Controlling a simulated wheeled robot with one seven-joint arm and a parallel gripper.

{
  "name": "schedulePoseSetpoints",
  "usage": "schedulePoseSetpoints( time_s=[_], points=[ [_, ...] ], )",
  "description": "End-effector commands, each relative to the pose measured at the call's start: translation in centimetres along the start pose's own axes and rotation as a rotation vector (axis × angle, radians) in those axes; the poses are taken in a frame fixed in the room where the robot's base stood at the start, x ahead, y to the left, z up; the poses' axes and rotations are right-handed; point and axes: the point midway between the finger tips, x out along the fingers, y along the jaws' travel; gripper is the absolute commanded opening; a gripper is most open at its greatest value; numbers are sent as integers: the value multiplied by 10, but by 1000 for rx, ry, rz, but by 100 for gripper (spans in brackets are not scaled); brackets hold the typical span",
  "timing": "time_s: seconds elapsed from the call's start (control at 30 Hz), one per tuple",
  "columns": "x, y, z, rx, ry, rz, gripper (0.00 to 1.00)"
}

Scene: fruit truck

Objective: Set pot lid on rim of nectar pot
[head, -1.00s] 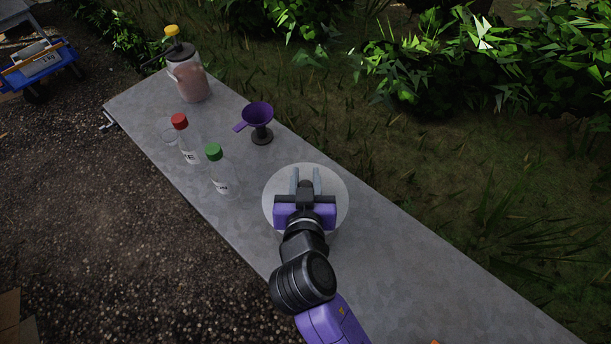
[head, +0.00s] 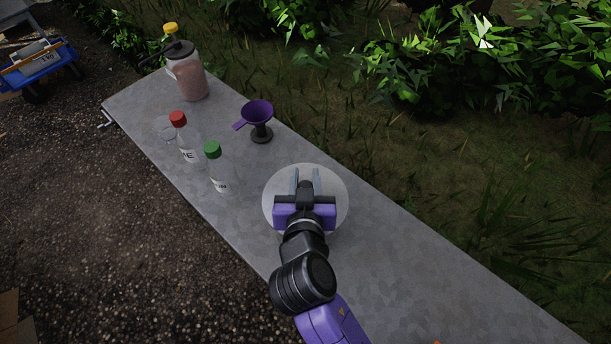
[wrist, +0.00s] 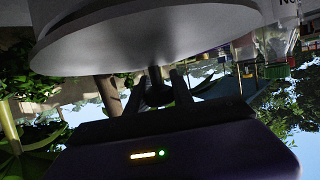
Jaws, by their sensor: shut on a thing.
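The pot lid is a flat grey disc (head: 280,203) under my gripper in the head view; its rim also shows in the wrist view (wrist: 145,42), where the picture looks upside down. My gripper (head: 306,177) is shut on the lid's thin stem (wrist: 155,82), with both fingers beside it in the wrist view. A grey body (wrist: 62,12), perhaps the nectar pot, shows past the lid in the wrist view. In the head view the lid and arm hide whatever is beneath. I cannot tell whether the lid touches a rim.
The grey table (head: 420,265) is clear to the right. To the left stand a purple funnel (head: 257,112) on a dark stand, a green-capped bottle (head: 221,176), a red-capped bottle (head: 187,145) and a pink-filled jar (head: 192,84). A yellow cap (head: 170,29) shows behind the jar.

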Motion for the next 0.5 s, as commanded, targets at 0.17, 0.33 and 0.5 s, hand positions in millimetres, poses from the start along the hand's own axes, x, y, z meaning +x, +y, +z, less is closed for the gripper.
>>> schedulePoseSetpoints(
  time_s=[0.17, 0.33, 0.5],
  points=[
    [1, 0, 4, 0, 1, 0, 0],
    [2, 0, 5, 0, 1, 0, 0],
    [2, 0, 4, 0, 1, 0, 30]
  ],
)
